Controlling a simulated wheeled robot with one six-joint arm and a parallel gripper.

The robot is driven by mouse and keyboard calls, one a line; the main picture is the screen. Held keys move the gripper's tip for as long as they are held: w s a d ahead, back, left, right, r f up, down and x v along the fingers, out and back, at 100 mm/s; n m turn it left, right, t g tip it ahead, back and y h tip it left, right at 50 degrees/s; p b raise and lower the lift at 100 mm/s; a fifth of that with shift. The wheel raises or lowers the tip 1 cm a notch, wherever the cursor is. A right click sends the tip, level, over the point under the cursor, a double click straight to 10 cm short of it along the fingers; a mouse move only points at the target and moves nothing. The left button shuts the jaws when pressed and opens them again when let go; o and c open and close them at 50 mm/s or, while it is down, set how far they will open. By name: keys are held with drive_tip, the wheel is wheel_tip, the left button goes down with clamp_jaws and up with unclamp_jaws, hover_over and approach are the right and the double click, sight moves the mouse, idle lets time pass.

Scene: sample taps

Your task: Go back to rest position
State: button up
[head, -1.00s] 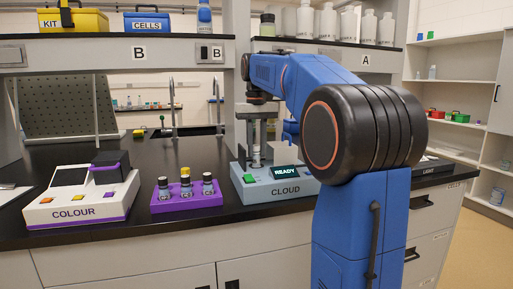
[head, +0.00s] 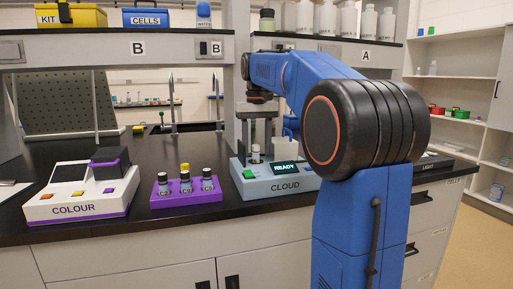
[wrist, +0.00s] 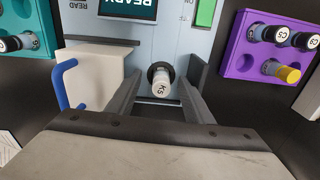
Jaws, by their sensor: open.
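My gripper (head: 257,122) hangs above the CLOUD machine (head: 285,187), jaws open and empty. In the wrist view its two fingers (wrist: 162,90) point down either side of a vial with a white cap marked K5 (wrist: 162,87). The vial stands in a dark round socket of the machine; it also shows in the head view (head: 256,153), apart from the fingertips. The machine's display (head: 285,168) reads READY. A pale block with a blue handle (wrist: 97,72) sits beside the socket.
A purple rack (head: 186,193) with three vials stands left of the CLOUD machine. The COLOUR machine (head: 75,208) is farther left. A shelf (head: 120,33) with cases and bottles runs above the bench. A teal rack (wrist: 30,28) shows in the wrist view.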

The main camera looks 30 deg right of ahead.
drive_tip(key=shift+a, duration=0.15)
drive_tip(key=shift+c, duration=0.3)
drive_tip(key=shift+w+r, duration=0.1)
drive_tip(key=shift+r, duration=0.15)
drive_tip(key=shift+o, duration=1)
drive_tip(key=shift+r, duration=2.3)
drive_tip(key=shift+o, duration=0.8)
drive_tip(key=shift+r, duration=0.95)
